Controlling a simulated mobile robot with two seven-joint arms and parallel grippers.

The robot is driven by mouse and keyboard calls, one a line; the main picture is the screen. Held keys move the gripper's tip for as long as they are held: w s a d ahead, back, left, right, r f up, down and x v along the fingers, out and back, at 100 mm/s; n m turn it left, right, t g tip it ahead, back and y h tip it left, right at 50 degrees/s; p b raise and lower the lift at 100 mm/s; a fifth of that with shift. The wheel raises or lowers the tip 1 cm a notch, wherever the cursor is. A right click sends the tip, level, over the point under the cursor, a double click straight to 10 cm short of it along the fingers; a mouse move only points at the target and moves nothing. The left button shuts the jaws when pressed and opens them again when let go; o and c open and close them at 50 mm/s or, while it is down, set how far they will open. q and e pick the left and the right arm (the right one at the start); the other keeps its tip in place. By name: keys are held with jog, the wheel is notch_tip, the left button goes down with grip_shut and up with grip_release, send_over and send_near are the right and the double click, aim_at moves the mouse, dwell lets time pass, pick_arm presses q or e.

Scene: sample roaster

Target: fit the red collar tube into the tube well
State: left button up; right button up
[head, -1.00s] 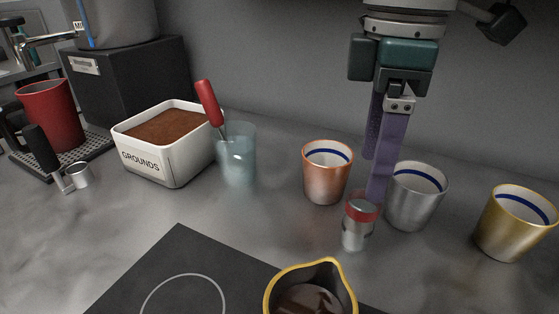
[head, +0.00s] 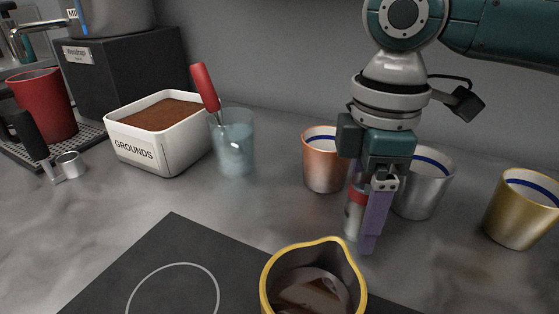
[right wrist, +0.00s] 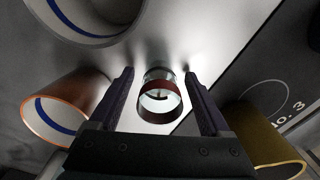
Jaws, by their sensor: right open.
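The red collar tube (head: 353,214) is a small clear tube with a red band near its top. It stands upright on the grey counter, in front of the copper and silver cups. It also shows in the right wrist view (right wrist: 160,98), where its open mouth faces the camera. My right gripper (head: 360,228) is lowered around the tube, pointing down. In the right wrist view its two fingers (right wrist: 162,80) stand one on each side of the tube, with gaps visible. I cannot make out the tube well. My left gripper is not in view.
A copper cup (head: 322,172), a silver cup (head: 424,190) and a gold cup (head: 521,215) stand close by. A yellow-rimmed jug (head: 315,258) is in front, near the dark hob (head: 165,250). The grounds box (head: 185,148) and a glass (head: 234,155) stand left.

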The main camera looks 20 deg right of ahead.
jog(key=shift+c, duration=0.3)
grip_shut()
dwell(0.3)
